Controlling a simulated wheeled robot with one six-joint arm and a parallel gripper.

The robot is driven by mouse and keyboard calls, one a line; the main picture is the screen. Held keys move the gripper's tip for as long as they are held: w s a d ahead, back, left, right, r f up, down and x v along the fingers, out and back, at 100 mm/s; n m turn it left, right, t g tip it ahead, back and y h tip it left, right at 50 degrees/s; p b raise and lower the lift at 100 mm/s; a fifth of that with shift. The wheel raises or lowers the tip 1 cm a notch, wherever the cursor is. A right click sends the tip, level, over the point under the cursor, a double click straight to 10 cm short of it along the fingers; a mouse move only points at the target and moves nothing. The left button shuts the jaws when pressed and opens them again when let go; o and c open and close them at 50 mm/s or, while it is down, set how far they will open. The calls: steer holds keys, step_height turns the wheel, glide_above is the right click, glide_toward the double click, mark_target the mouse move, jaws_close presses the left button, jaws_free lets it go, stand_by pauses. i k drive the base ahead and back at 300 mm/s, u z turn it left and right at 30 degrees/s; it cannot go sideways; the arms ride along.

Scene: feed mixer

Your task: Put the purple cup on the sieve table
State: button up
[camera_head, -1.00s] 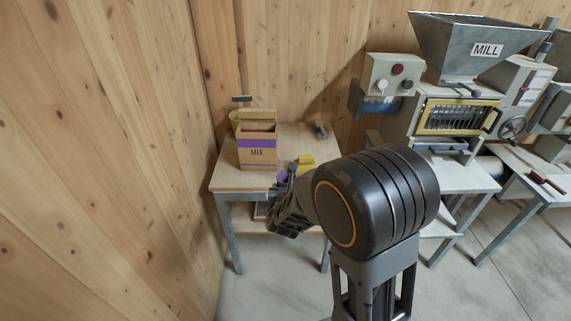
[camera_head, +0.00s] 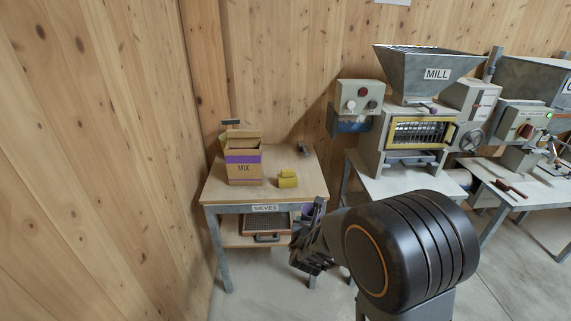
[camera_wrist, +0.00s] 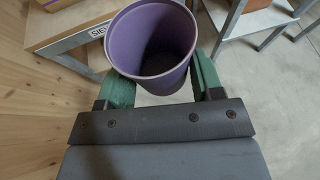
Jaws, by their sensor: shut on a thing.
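The purple cup (camera_wrist: 150,45) is upright between the two green fingers of my gripper (camera_wrist: 160,85) in the wrist view, and my gripper is shut on it. The cup looks empty inside.
A "MIX" box (camera_head: 243,172) with a purple band stands on the table's left part, a yellow thing (camera_head: 288,179) right of it. A framed sieve (camera_head: 265,226) lies on the lower shelf. The front right of the tabletop is clear. The mill (camera_head: 420,125) stands to the right.

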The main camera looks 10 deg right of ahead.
mark_target(305, 181)
steer(key=z, duration=0.3)
steer(key=i, duration=1.35)
steer(key=u, duration=0.45)
